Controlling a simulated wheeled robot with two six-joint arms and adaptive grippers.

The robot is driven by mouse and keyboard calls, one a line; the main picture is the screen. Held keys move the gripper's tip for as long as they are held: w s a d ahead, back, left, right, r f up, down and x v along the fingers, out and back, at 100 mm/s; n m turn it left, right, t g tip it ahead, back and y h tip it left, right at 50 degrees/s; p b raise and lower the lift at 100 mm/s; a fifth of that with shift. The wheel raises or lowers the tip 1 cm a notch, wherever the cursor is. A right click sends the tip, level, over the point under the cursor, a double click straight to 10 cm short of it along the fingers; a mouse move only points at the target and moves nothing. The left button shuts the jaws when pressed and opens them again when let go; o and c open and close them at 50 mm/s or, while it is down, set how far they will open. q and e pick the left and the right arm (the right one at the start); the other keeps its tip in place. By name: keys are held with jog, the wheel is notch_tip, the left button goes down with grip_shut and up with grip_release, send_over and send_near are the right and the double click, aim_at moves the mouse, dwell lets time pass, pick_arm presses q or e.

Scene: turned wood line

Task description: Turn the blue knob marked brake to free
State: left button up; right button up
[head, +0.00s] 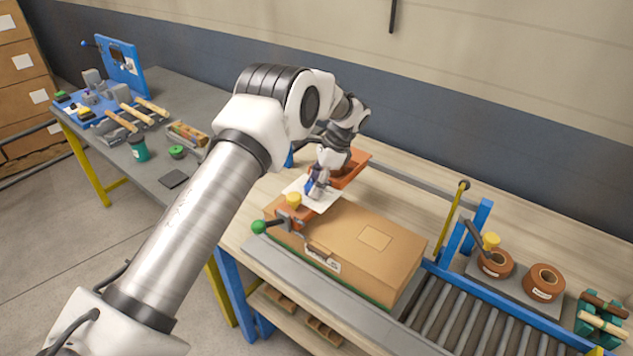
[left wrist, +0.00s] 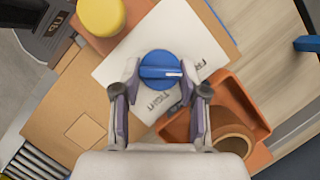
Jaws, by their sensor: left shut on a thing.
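The blue knob (left wrist: 160,70) sits on a white plate (left wrist: 120,65) in the left wrist view. Its white pointer mark faces right. Dark lettering shows below the knob and to its right; I cannot read it surely. My left gripper (left wrist: 161,74) is shut on the knob, with one finger on each side. In the head view the left gripper (head: 318,186) is over the white plate (head: 328,202), and the knob is mostly hidden by the fingers. My right gripper is not in view.
A yellow button (left wrist: 101,15) is close to the plate. An orange tray (left wrist: 245,100) holding a brown roll (left wrist: 232,137) lies on the other side. A cardboard box (head: 350,250) stands in front, beside a roller conveyor (head: 470,315). A green-ended lever (head: 259,227) sticks out left.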

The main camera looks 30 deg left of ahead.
pick_arm(q)
jog(key=shift+s+f, duration=0.2)
jog(key=o, duration=1.1)
jog(key=shift+c, duration=0.2)
jog(key=shift+o, duration=0.4)
jog(key=shift+a+r, duration=0.1)
jog(key=shift+a, duration=0.1)
jog(key=shift+s, duration=0.1)
jog(key=shift+r, duration=0.15)
jog(key=shift+w+d+r, duration=0.15)
jog(key=shift+w+r, duration=0.1)
jog(key=v, duration=1.1)
jog(key=shift+s+r, duration=0.1)
